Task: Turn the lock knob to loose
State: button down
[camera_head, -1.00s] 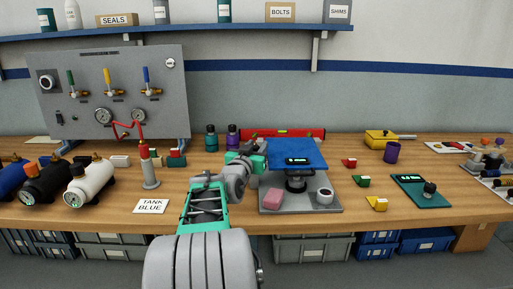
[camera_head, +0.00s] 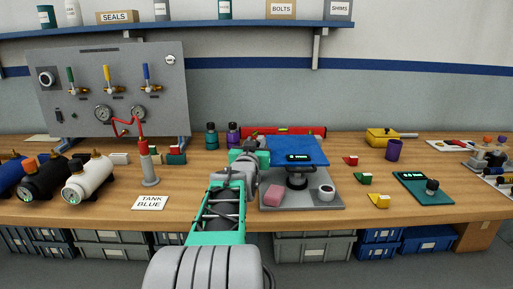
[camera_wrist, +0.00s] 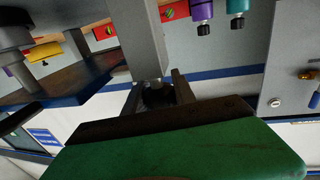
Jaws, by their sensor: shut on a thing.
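The test stand has a blue seat pad (camera_head: 300,147) on a dark post above a grey base plate (camera_head: 330,204), with a small lit display at the pad's front. In the head view my gripper (camera_head: 262,157) is at the pad's left side, its fingertips mostly hidden. In the wrist view, which looks upside down, my gripper (camera_wrist: 156,93) has its two fingers on either side of a dark knob (camera_wrist: 157,98), shut on it. The knob sits at the end of a grey upright (camera_wrist: 145,40). Its markings and turn position cannot be read.
A pink block (camera_head: 273,190) and a white ring-shaped object (camera_head: 326,192) rest on the base plate. A red level (camera_head: 285,132) and teal and purple bottles (camera_head: 233,135) stand behind. Small coloured blocks lie right. Bare bench shows between my arm and the tank label (camera_head: 150,202).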

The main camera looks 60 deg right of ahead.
jog(key=c, duration=1)
grip_release()
jog(key=shift+a, duration=0.1)
jog(key=v, duration=0.7)
jog(key=shift+s+a, duration=0.1)
jog(key=shift+a, duration=0.25)
